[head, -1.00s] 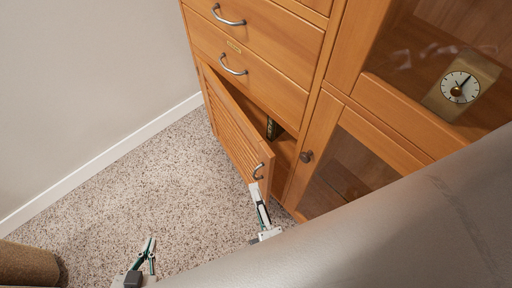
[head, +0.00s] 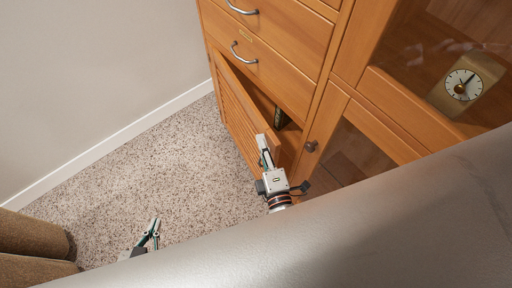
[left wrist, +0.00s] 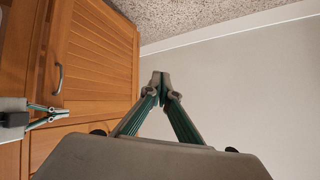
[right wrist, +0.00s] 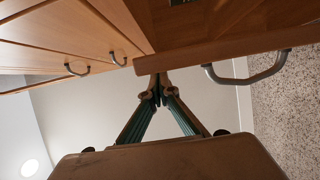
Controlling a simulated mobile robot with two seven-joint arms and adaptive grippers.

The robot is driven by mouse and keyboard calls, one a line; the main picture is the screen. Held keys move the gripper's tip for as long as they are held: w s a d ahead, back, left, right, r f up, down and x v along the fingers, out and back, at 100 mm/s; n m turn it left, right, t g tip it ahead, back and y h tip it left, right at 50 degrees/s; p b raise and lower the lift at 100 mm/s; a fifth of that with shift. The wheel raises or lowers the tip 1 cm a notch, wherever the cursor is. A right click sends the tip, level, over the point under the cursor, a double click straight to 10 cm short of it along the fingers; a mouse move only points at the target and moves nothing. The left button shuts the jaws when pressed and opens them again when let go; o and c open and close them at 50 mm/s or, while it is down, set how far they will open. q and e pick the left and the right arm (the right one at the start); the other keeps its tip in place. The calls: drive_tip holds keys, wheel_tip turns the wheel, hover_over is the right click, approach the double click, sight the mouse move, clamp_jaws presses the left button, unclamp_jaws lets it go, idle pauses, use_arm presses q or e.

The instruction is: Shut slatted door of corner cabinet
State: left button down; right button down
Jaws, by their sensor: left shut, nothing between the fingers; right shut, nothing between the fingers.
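The slatted door (head: 235,110) of the wooden corner cabinet stands ajar, with a dark gap behind its top edge. In the left wrist view the slatted door (left wrist: 100,55) shows its face and curved metal handle (left wrist: 58,76). My right gripper (head: 262,142) is shut and empty at the door's free edge, covering the handle in the head view. In the right wrist view its fingertips (right wrist: 158,90) are close to the door's edge (right wrist: 215,47), beside the handle (right wrist: 248,76); I cannot tell if they touch. My left gripper (head: 154,226) is shut and empty above the carpet.
Drawers (head: 265,35) with metal handles sit above the door. A glass-fronted door with a round knob (head: 311,146) is to its right, and a clock (head: 462,84) stands behind glass. Brown rounded furniture (head: 30,240) is at lower left. Carpet (head: 150,165) before the door is clear.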

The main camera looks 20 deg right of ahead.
use_arm(q)
drive_tip(key=shift+s+f, duration=0.2)
drive_tip(key=shift+f, duration=0.15)
use_arm(e)
drive_tip(key=shift+d, duration=0.25)
use_arm(q)
drive_tip(key=shift+w+d+r+b, duration=0.15)
drive_tip(key=shift+w+r+b, duration=0.2)
drive_tip(key=shift+w+r, duration=0.15)
use_arm(e)
drive_tip(key=d, duration=0.3)
drive_tip(key=w+d, duration=0.1)
drive_tip(key=d, duration=0.1)
